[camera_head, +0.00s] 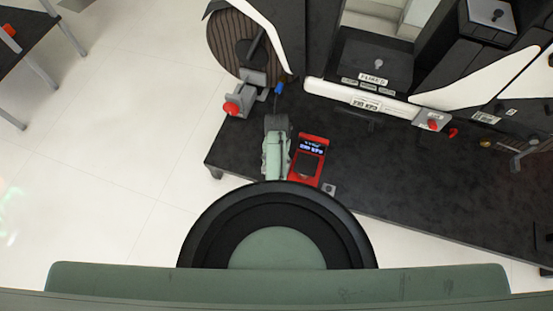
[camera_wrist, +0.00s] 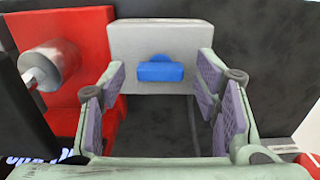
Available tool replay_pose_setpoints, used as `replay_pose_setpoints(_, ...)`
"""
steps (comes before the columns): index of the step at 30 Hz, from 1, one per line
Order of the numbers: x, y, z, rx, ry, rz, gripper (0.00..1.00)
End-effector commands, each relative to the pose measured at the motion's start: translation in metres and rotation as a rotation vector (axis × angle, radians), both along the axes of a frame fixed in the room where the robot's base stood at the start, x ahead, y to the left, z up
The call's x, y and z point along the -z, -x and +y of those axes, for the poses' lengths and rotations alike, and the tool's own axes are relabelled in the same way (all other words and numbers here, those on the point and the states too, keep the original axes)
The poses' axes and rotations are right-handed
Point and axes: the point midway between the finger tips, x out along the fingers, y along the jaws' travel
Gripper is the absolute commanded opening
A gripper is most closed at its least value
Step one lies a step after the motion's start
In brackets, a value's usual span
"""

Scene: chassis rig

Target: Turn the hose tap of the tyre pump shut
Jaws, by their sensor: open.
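The tyre pump (camera_head: 306,158) is a red box with a lit display, on the dark bench. Its red side (camera_wrist: 88,40) also shows at the left of the wrist view. In the wrist view, the hose tap has a blue handle (camera_wrist: 160,72) on a grey block (camera_wrist: 125,38) beside the red body. The handle lies crosswise in the picture. My gripper (camera_wrist: 160,92) is open, with its pads left and right of the handle and visible gaps to it. In the head view, my gripper (camera_head: 277,125) is left of the pump, and I cannot make out the tap there.
A silver cylinder (camera_wrist: 48,66) sticks out of the red body, left of my gripper. A grey bracket with a red knob (camera_head: 232,108) stands at the bench's left edge near a wheel (camera_head: 225,40).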

Motion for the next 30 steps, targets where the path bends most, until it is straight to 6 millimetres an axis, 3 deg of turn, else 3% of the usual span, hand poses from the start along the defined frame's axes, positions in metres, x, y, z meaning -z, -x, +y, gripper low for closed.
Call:
replay_pose_setpoints(2,-0.0003,-0.0001,0.0001,0.000,0.000,0.000,0.57)
replay_pose_setpoints(23,-0.0005,-0.0001,0.0000,0.000,0.000,0.000,0.10)
replay_pose_setpoints(30,-0.0010,0.0000,-0.0001,-0.015,0.000,0.000,0.09)
